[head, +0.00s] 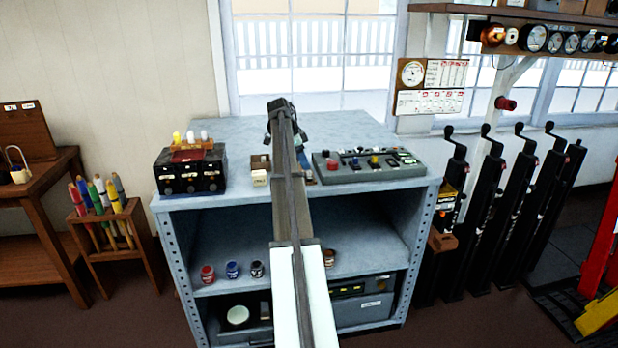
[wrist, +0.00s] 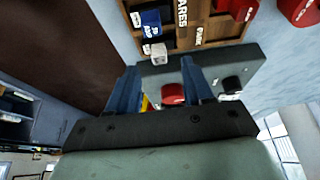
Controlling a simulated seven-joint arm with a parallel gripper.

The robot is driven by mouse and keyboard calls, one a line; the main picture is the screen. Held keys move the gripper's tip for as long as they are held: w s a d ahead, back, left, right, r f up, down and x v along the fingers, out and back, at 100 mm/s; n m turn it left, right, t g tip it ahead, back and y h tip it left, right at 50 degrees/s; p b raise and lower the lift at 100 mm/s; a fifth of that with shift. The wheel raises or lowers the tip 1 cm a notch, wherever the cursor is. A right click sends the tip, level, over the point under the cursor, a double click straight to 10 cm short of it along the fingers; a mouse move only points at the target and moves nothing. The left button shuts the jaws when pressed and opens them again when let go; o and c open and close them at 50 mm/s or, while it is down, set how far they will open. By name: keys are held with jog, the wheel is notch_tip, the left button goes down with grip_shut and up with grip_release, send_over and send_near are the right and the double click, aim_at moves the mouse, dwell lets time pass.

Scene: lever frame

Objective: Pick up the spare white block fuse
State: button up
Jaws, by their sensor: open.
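A small white block (wrist: 158,53), which looks like the white block fuse, sits at the edge of the wooden spares tray (wrist: 222,32) in the wrist view. A blue block (wrist: 151,22) lies beside it. In the head view a pale block (head: 259,178) shows just left of my arm, at the front of the small tray. My gripper (wrist: 160,68) is open, its two blue fingers apart with nothing held between them. The white block shows beyond the fingertips, apart from them. In the head view my arm hides part of the tray.
A grey control panel (head: 368,165) with buttons stands right of my arm; its red button shows between the fingers in the wrist view. A black box (head: 190,170) with upright yellow and white pieces stands at left. The bench top (head: 225,128) is clear at the back.

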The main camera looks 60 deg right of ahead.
aim_at(309, 175)
jog(key=x, duration=0.4)
jog(key=shift+c, duration=0.4)
grip_shut()
